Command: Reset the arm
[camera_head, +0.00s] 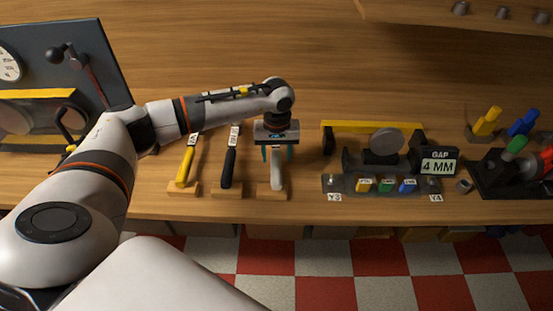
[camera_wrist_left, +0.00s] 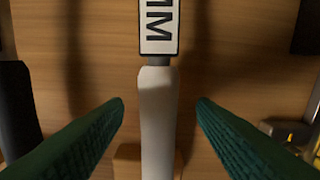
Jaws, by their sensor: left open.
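My left arm (camera_head: 85,185) comes in from the left and reaches across the bench. My left gripper (camera_head: 277,154) points down over a white-handled tool (camera_head: 276,176) resting on a small wooden block. In the left wrist view the green fingers (camera_wrist_left: 160,105) are open, one on each side of the white handle (camera_wrist_left: 158,120), with a gap on both sides. A white label ending in "MM" (camera_wrist_left: 159,25) shows at the top of that tool. My right gripper is not in view.
A yellow-handled tool (camera_head: 186,165) and a black-handled tool (camera_head: 229,168) stand left of the gripper. Right of it are a fixture with a yellow bar (camera_head: 372,127), a "GAP 4 MM" sign (camera_head: 439,161) and colored-handled tools (camera_head: 487,121). A dark panel (camera_head: 72,50) stands at far left.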

